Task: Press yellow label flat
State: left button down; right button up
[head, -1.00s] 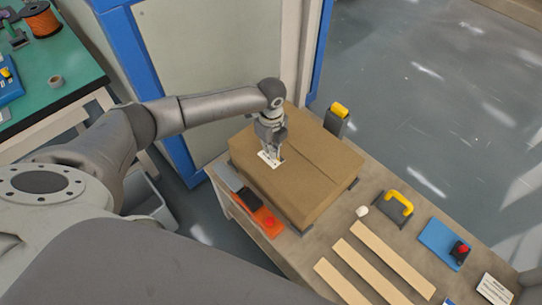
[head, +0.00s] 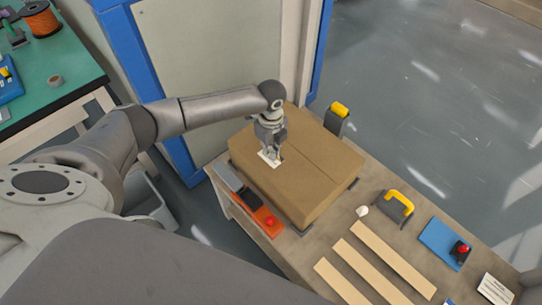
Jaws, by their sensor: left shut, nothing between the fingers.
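A small pale label (head: 262,158) lies on the top of a brown cardboard box (head: 308,165). It looks white or cream rather than clearly yellow. My left gripper (head: 271,159) points down at the label from above, its fingers shut with nothing held. The fingertips are at or just above the label and hide part of it; I cannot tell whether they touch. My right gripper is not in view.
The box stands on a bench (head: 340,220) with wooden strips (head: 378,262), a yellow-handled tool (head: 397,203), a blue block with a red knob (head: 444,243) and an orange device (head: 266,220). A green table (head: 60,70) is at upper left.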

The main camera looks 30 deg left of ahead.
pick_arm(q)
jog(key=shift+f, duration=0.7)
dwell(0.3)
notch_tip(320, 180, up, 8)
jog(key=p, duration=0.8)
jog(key=shift+r, duration=0.1)
dwell(0.3)
